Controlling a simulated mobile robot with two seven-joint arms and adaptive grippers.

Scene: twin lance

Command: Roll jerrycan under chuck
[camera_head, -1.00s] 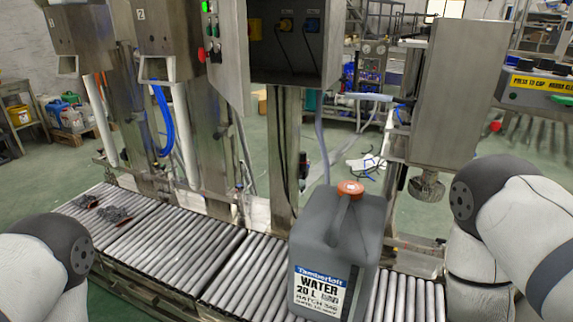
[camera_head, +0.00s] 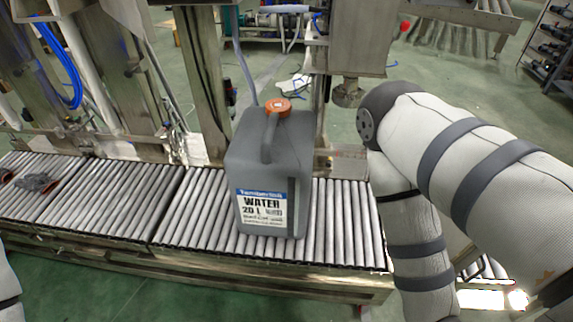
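The grey jerrycan (camera_head: 285,160) with an orange cap (camera_head: 278,106) and a white-and-blue water label stands upright on the roller conveyor (camera_head: 120,205). The metal chuck (camera_head: 348,93) hangs to the right of the jerrycan's cap, under a steel housing, and is apart from it. My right arm comes in from the right, with its links close to the chuck and the conveyor's right end; its gripper does not show. Only a sliver of my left arm shows at the left edge, and its gripper is out of view.
Steel posts (camera_head: 202,80) rise behind the conveyor. Dark small items (camera_head: 37,182) lie on the rollers at the far left. Rollers on both sides of the jerrycan are clear. Green floor (camera_head: 180,295) lies in front of the conveyor, which ends near my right arm.

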